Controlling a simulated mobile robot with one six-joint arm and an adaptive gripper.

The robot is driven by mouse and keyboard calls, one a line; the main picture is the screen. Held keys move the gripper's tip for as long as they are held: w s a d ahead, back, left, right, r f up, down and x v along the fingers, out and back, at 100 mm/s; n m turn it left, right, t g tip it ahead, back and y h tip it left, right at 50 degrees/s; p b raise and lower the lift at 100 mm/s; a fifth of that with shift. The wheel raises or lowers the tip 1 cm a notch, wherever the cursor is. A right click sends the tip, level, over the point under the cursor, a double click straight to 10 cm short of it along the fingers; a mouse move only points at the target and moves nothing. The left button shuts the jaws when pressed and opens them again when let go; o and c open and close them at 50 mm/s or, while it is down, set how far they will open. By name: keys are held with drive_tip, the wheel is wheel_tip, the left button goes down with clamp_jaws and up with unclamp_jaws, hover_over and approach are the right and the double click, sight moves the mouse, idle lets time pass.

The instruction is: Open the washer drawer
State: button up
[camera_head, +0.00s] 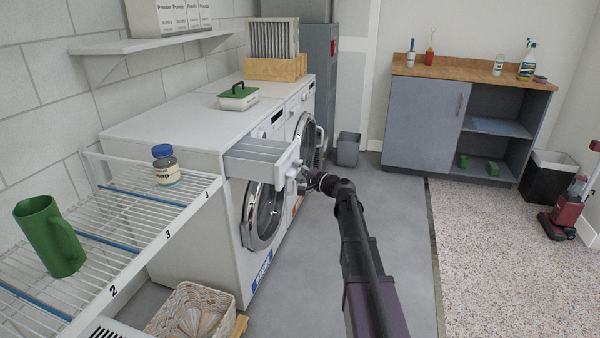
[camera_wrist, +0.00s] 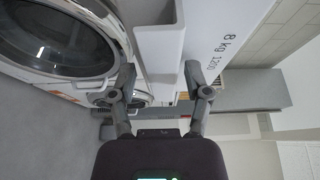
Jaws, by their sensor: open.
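The white washer (camera_head: 180,150) stands on the left with its round door (camera_head: 263,215) shut. Its drawer (camera_head: 262,150) is pulled well out from the upper front, and the inside shows. My gripper (camera_head: 303,184) is just in front of the drawer front (camera_head: 288,168). In the wrist view my gripper (camera_wrist: 160,78) has its two fingers apart, with a white part of the drawer front (camera_wrist: 158,45) between them. I cannot tell whether either finger touches it.
A second white machine (camera_head: 303,100) stands beyond the washer. A wire rack (camera_head: 130,215) with a green jug (camera_head: 50,237) and a bottle (camera_head: 166,168) is at the left. The grey floor (camera_head: 395,220) to the right is clear.

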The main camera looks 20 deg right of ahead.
drive_tip(key=v, duration=1.1)
drive_tip(key=shift+s+d, duration=0.2)
drive_tip(key=shift+s, duration=0.15)
drive_tip(key=s+a+f+n+g+h, duration=0.2)
drive_tip(key=s+a+f+n+g, duration=0.65)
drive_tip(key=a, duration=0.65)
drive_tip(key=s+a+f+n+g+h, duration=0.1)
drive_tip(key=s+f+g+h, duration=0.3)
drive_tip(key=s, duration=0.4)
drive_tip(key=s+a+f+n+g+h, duration=0.1)
drive_tip(key=s+f+n+g+h, duration=0.2)
drive_tip(key=s+f, duration=0.4)
wheel_tip(320, 180, up, 36)
drive_tip(key=s+m+h+p, duration=0.1)
drive_tip(key=p, duration=3.3)
drive_tip(key=shift+f+p, duration=0.2)
drive_tip(key=shift+p, duration=0.15)
drive_tip(key=shift+s+d+t, duration=0.1)
drive_tip(key=shift+d+t, duration=0.1)
drive_tip(key=shift+t, duration=0.05)
